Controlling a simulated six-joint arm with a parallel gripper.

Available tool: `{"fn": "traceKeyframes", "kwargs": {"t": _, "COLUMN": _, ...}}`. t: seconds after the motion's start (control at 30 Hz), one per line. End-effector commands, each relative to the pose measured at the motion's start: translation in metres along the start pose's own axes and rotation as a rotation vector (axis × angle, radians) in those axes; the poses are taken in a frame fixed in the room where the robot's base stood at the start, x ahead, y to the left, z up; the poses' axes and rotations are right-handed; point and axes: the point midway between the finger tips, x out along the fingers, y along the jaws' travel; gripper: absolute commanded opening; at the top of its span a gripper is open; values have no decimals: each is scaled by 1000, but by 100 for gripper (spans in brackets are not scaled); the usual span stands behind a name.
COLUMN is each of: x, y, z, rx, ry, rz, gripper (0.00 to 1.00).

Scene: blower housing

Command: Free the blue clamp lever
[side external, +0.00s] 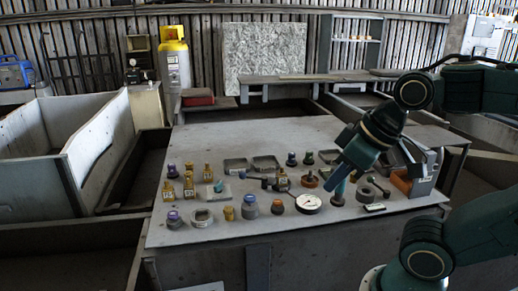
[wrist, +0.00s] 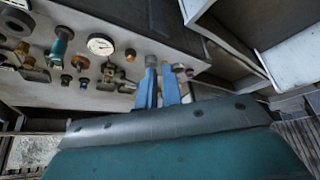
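My gripper (side external: 334,186) points down over the right half of the bench in the side view. In the wrist view its two blue fingers (wrist: 159,72) stand apart with a narrow gap, and I see nothing held between them. A small blue piece (side external: 218,186) on a flat grey plate, left of centre in the side view, looks like the clamp lever, but its shape is too small to be sure. My gripper is well to its right. A teal upright part (wrist: 62,42) shows at upper left in the wrist view; it stands apart from the fingers.
A white dial gauge (side external: 308,203) lies near the gripper and shows in the wrist view (wrist: 100,44). A brown round knob (side external: 309,180) stands behind it. A grey-and-orange holder (side external: 415,180) stands right. The front strip is clear.

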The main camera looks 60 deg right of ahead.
Motion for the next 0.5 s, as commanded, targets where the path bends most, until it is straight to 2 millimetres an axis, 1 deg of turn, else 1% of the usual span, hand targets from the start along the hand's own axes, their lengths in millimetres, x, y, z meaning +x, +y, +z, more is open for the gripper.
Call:
{"fn": "traceKeyframes", "kwargs": {"t": 0.03, "x": 0, "y": 0, "z": 0, "rx": -1, "ry": 0, "rz": 0, "gripper": 18}}
{"fn": "traceKeyframes", "kwargs": {"t": 0.17, "x": -1, "y": 1, "z": -5, "rx": -11, "ry": -4, "rz": 3, "gripper": 43}}
{"fn": "traceKeyframes", "kwargs": {"t": 0.27, "x": -1, "y": 3, "z": -14, "rx": -31, "ry": -14, "rz": 9, "gripper": 45}}
{"fn": "traceKeyframes", "kwargs": {"t": 0.37, "x": -1, "y": 7, "z": -28, "rx": -63, "ry": -29, "rz": 18, "gripper": 45}}
{"fn": "traceKeyframes", "kwargs": {"t": 0.5, "x": 1, "y": 14, "z": -54, "rx": -128, "ry": -58, "rz": 31, "gripper": 45}}
